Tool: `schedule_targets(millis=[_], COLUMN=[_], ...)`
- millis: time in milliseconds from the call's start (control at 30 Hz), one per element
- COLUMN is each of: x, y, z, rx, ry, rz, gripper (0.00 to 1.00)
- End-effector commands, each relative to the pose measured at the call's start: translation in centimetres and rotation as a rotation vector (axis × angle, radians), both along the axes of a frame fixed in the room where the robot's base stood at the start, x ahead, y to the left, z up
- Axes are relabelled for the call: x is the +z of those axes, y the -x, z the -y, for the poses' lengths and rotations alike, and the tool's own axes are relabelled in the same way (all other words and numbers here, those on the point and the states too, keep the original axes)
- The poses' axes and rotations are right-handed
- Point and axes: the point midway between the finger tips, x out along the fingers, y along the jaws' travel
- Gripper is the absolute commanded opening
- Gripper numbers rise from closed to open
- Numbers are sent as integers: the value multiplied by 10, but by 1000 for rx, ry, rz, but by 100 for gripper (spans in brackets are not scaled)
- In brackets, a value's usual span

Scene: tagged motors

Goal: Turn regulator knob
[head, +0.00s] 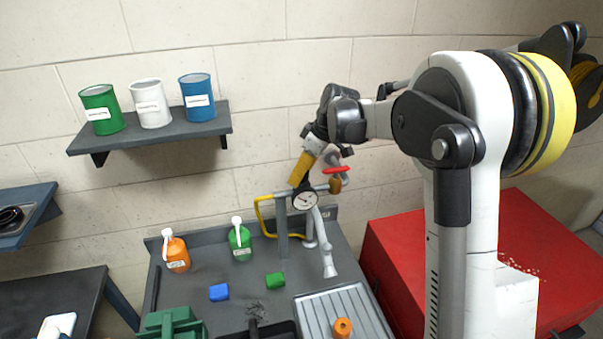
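A regulator with a round white dial gauge (305,200) sits on grey pipework above the workbench. A brass-coloured part (335,186), possibly the regulator knob, is just right of the gauge. A red lever (337,170) lies above the brass part. My gripper (333,158) is small and partly hidden behind my wrist, close above the red lever and pipework. I cannot tell whether it touches anything or how its fingers stand. A yellow cylinder (301,168) shows between my wrist and the gauge; I cannot tell what it belongs to.
The workbench (200,268) holds an orange bottle (176,251), a green bottle (240,241), blue (219,292) and green (275,280) blocks, and a ribbed tray (350,300). A wall shelf (150,138) carries cans. A red cabinet (400,250) stands at right.

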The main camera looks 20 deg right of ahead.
Motion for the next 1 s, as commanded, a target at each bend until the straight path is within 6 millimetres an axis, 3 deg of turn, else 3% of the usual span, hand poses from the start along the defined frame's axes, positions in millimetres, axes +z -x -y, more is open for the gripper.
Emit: schedule_targets(millis=[233,500,700,1000], x=[16,71,101,111], y=[4,19,27,30], z=[5,23,32,35], rx=[-2,-1,-1,0], ry=[0,0,0,0], rz=[0,0,0,0], gripper=[58,58,58,58])
